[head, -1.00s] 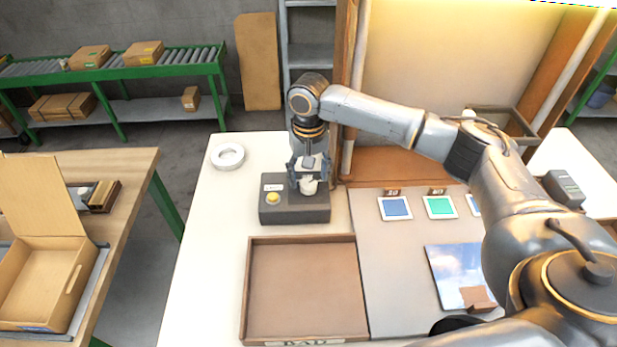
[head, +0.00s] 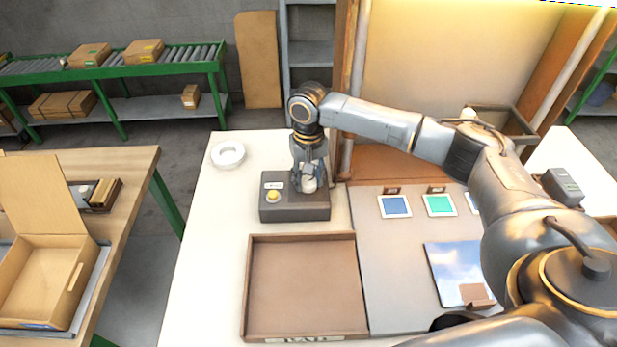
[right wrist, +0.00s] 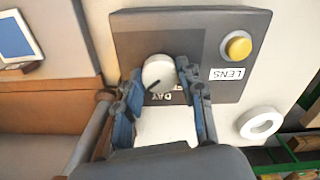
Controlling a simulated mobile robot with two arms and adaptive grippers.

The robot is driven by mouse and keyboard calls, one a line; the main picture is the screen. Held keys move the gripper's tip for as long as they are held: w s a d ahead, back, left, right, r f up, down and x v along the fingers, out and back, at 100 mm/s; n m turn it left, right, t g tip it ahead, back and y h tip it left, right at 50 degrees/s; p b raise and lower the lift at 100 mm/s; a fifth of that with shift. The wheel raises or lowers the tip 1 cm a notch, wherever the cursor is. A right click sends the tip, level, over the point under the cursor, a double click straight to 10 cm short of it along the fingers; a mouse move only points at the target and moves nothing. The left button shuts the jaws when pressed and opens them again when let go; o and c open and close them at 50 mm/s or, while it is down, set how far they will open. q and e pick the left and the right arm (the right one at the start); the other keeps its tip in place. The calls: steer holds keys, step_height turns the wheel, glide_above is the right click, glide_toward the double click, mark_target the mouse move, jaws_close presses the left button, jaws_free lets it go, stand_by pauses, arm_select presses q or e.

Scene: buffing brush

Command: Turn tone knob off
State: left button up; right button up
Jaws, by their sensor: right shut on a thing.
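A dark control box (head: 294,209) stands on the white table and carries a white knob (head: 309,185) and a yellow button (head: 273,196). In the right wrist view the round white knob (right wrist: 157,72) has a dark pointer line, with a label reading "DAY" beside it. My right gripper (head: 308,180) reaches down from above and is shut on the knob, with one finger on each side; the fingers also show in the right wrist view (right wrist: 160,82). Lettering near the knob is partly hidden by the fingers. My left gripper is not in view.
An empty brown tray (head: 305,290) lies just in front of the box. A white ring (head: 228,155) is behind it to the left. A grey mat (head: 390,275) with colour cards is on the right. The table's left strip is clear.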

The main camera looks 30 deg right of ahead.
steer(key=n+p, duration=0.1)
steer(key=p, duration=0.1)
steer(key=n+p, duration=0.1)
steer(key=n, duration=0.1)
steer(key=n+p, duration=0.1)
steer(key=p, duration=0.1)
steer(key=shift+r+p, duration=0.25)
steer(key=shift+p, duration=0.05)
steer(key=n+p, duration=0.2)
steer(key=n, duration=0.2)
steer(key=shift+f+p, duration=0.1)
steer(key=shift+p, duration=0.2)
steer(key=n+p, duration=0.1)
steer(key=n, duration=0.1)
steer(key=shift+n, duration=0.4)
steer(key=n+p, duration=0.1)
steer(key=n, duration=0.1)
steer(key=shift+f+n, duration=0.1)
steer(key=shift+n, duration=0.2)
steer(key=n, duration=0.3)
steer(key=shift+n+p, duration=0.3)
steer(key=shift+p, duration=0.05)
steer(key=shift+n, duration=1.4)
